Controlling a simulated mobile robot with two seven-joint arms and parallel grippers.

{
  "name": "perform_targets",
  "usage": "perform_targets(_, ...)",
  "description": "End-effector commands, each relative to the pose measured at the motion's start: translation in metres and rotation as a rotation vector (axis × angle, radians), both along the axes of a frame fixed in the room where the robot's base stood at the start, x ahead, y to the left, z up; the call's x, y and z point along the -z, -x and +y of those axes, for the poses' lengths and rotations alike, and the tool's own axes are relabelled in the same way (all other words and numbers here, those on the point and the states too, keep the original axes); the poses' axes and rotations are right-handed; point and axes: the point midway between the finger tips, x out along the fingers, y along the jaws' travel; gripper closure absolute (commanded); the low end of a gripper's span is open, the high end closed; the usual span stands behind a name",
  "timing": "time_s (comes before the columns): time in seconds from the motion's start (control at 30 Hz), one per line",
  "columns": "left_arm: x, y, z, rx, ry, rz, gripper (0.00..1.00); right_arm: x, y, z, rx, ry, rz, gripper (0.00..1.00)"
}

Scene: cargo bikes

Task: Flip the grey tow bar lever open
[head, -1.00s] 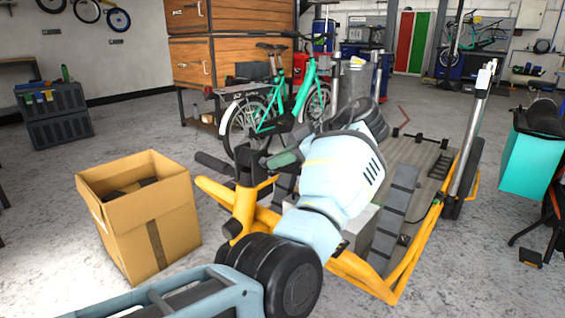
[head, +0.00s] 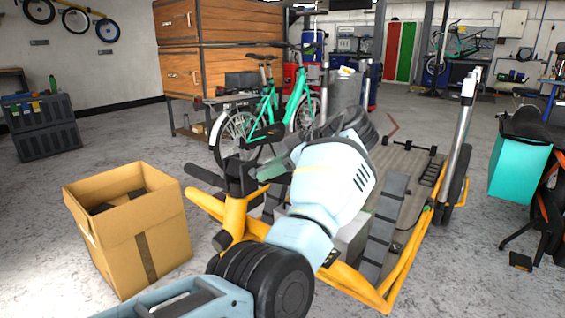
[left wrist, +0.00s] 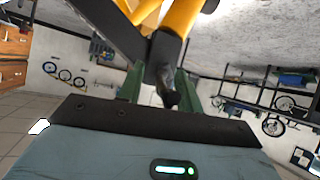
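The yellow tow bar (head: 234,217) of the cargo bike stands in the middle of the head view, with a dark grey lever and coupling part (head: 238,181) at its top. In the left wrist view the dark lever (left wrist: 164,68) hangs from the yellow tube (left wrist: 180,17) and its end lies between my fingers. My left gripper (head: 274,166) is at the coupling, its dark green fingers apart on either side of the lever in the wrist view (left wrist: 158,87). I cannot tell whether a finger touches it. My left arm hides part of the tow bar. My right gripper is not in view.
An open cardboard box (head: 150,240) stands on the floor to the left. The cargo bike's flat deck (head: 405,170) lies behind my arm. A green bicycle (head: 270,115) stands behind, and a teal bin (head: 519,169) is at the right.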

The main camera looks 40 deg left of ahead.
Motion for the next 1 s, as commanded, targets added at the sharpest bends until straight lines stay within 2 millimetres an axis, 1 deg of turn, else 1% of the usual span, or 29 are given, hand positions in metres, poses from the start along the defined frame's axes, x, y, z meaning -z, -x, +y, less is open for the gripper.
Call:
perform_targets(0.2,-0.017,-0.008,-0.023,0.004,0.002,-0.001,0.65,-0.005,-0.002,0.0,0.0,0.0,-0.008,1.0)
perform_targets(0.4,-0.031,-0.015,-0.043,0.004,0.001,-0.002,0.65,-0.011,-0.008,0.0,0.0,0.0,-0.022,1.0)
perform_targets(0.7,-0.039,-0.021,-0.057,0.002,0.0,-0.003,0.65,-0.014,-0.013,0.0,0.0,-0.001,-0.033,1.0)
perform_targets(1.0,-0.04,-0.022,-0.061,0.003,0.0,-0.002,0.65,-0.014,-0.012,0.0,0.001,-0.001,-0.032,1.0)
